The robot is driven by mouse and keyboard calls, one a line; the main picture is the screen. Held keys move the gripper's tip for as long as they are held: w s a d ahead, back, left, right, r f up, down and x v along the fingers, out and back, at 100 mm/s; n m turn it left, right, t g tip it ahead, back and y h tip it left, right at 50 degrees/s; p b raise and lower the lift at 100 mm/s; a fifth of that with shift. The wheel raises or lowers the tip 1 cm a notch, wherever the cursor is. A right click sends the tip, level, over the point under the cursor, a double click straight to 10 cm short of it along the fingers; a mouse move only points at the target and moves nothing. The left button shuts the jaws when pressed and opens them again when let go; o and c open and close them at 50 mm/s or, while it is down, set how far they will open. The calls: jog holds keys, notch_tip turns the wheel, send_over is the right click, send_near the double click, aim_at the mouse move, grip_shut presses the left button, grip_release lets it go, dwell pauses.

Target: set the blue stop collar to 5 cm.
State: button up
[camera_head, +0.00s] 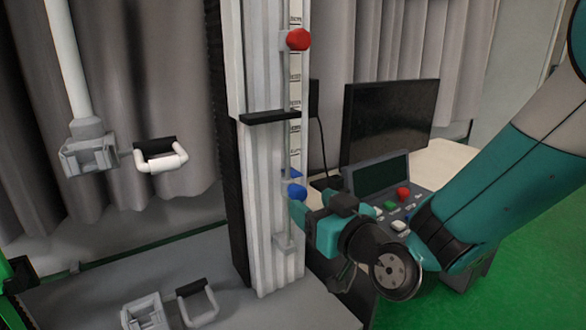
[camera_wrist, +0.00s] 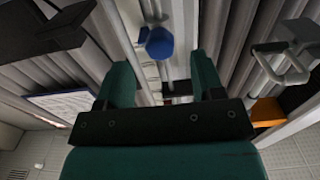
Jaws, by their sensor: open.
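The blue stop collar (camera_head: 295,191) is on a thin vertical rod with a scale beside the tall metal column. Its blue knob faces outward, low on the rod. In the wrist view the blue knob (camera_wrist: 157,42) shows ahead of and between the two green fingers, apart from both. My gripper (camera_head: 300,212) is open and empty, just below and in front of the knob. A red knob (camera_head: 298,39) sits much higher on the same rod. The scale marks (camera_head: 295,80) are too small to read.
A control box (camera_head: 400,205) with coloured buttons stands right of the column, close to my arm. A dark monitor (camera_head: 388,118) is behind it. A black bracket (camera_head: 270,117) sticks out from the column above the blue collar. White clamps (camera_head: 160,157) stand at the left.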

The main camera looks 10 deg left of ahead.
aim_at(302, 196)
jog(key=p+x, duration=0.3)
jog(key=x, duration=0.3)
jog(key=shift+r, duration=0.15)
jog(key=shift+w+a, duration=0.4)
